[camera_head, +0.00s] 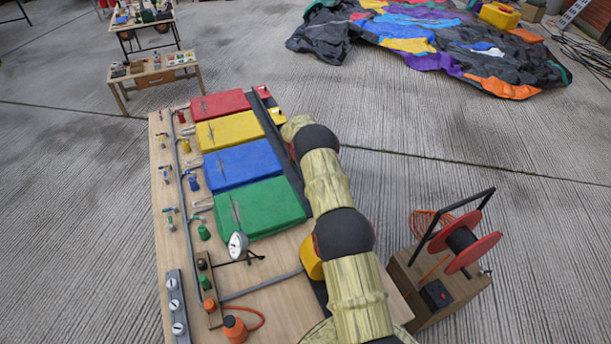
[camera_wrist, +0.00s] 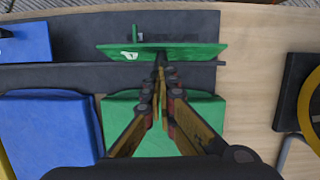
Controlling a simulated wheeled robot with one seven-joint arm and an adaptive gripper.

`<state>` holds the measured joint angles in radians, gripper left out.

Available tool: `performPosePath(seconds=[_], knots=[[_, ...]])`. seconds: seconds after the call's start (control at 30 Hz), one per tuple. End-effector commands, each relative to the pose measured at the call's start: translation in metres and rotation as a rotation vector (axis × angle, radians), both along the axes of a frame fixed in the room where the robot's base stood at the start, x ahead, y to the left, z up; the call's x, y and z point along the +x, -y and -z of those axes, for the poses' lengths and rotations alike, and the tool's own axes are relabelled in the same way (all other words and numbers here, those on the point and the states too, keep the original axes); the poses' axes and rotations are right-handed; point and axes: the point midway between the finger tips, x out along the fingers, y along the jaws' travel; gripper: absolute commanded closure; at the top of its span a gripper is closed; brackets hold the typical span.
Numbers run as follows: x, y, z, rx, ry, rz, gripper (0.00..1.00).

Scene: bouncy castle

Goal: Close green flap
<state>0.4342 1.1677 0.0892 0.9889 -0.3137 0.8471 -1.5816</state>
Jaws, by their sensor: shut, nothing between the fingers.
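The green flap (camera_wrist: 195,51) is a thin green plate with a small white label, at the top centre of the wrist view. It lies along a dark grey strip, with a short green post behind it. My gripper (camera_wrist: 160,58) is shut and empty, its fingertips at the flap's near edge; I cannot tell whether they touch it. A green cushion (camera_wrist: 205,112) lies below the flap, partly behind the fingers. The green cushion also shows in the head view (camera_head: 262,207). My arm hides the green flap and my gripper in the head view.
Blue (camera_head: 242,165), yellow (camera_head: 229,130) and red (camera_head: 220,105) cushions lie in a row on the wooden table (camera_head: 270,309). A gauge (camera_head: 238,245) stands near the green cushion. A red reel (camera_head: 467,243) stands on a wooden box at the right. A blue flap (camera_wrist: 24,42) is left of the green one.

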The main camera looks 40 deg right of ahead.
Motion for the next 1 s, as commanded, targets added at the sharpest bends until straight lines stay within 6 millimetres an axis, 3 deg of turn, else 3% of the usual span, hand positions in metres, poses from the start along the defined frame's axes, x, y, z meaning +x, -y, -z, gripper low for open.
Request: performPosePath(seconds=[1.0], knots=[[-0.0028,0.0086,-0.0014,0.110,0.028,0.002,1.00]])
